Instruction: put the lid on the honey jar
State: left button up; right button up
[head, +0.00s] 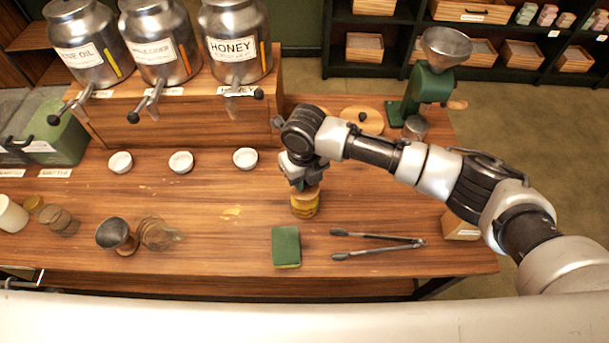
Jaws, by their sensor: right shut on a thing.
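The honey jar (304,210), small and amber, stands on the wooden table near the middle. A light wooden lid (308,193) is at the jar's mouth, directly below my right gripper (303,184). My right gripper points down and is shut on the lid. The lid looks in line with the jar and touching or very close to it; I cannot tell whether it sits flat. The fingertips are partly hidden by the wrist. My left gripper is not in view.
A green sponge (286,247) and metal tongs (380,243) lie in front of the jar. White bowls (245,158) stand behind left, below steel dispensers (236,45). A green grinder (428,85) and a round wooden disc (362,121) are behind right.

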jog(key=shift+f, duration=0.15)
jog(key=o, duration=1.2)
jog(key=shift+r+p, duration=2.5)
jog(key=shift+r, duration=0.3)
grip_shut()
